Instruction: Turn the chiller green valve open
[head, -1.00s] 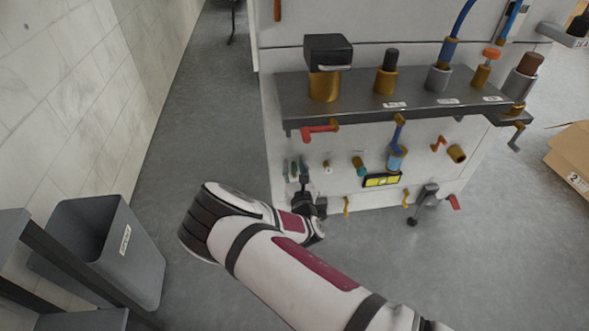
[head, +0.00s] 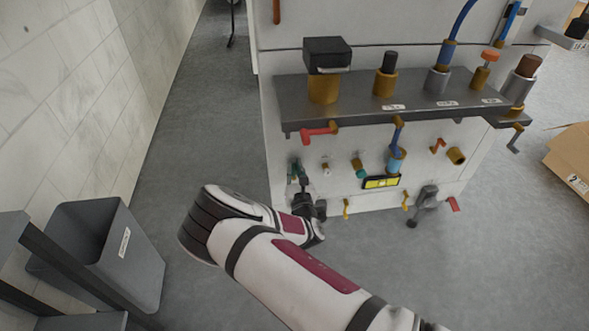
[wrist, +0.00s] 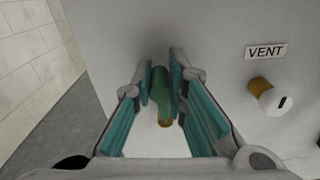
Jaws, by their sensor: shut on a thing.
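The green valve (wrist: 158,92) is a dark green handle with a brass base on the white panel, in the middle of the wrist view. My gripper (wrist: 161,70) has its two teal-padded fingers on either side of the handle and is shut on it. In the head view my gripper (head: 299,175) reaches the lower left of the panel. There the handle is mostly hidden by the fingers.
A small knob with a brass base (wrist: 262,88) sits right of my gripper under the VENT label (wrist: 266,51). A steel shelf (head: 360,103) with several fittings juts out above. A red-handled valve (head: 319,132) is just above my gripper. A grey bin (head: 128,255) stands at left.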

